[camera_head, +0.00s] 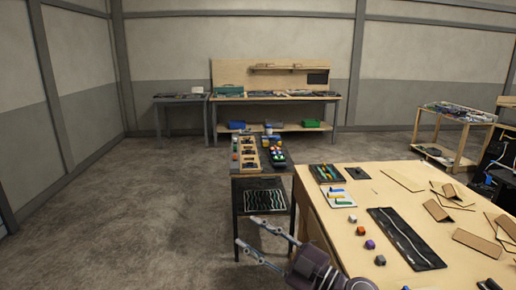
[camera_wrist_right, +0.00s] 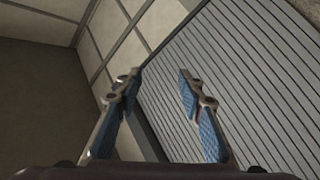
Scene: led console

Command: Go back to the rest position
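My right gripper (camera_head: 256,239) comes in from the bottom of the head view, left of the near wooden table (camera_head: 345,258). Its two fingers are spread apart with nothing between them. In the right wrist view the open fingers (camera_wrist_right: 160,75) point toward a wall and a ribbed grey surface, and the gap between them is empty. My left gripper does not show in either view. The led console cannot be told apart for certain among the items on the tables.
A dark narrow table (camera_head: 262,183) with a wooden tray (camera_head: 249,153) and colourful items stands just beyond the gripper. Small cubes, a black mat (camera_head: 405,240) and cardboard pieces (camera_head: 478,243) lie on the near table. A workbench (camera_head: 275,98) stands at the back. The floor at left is clear.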

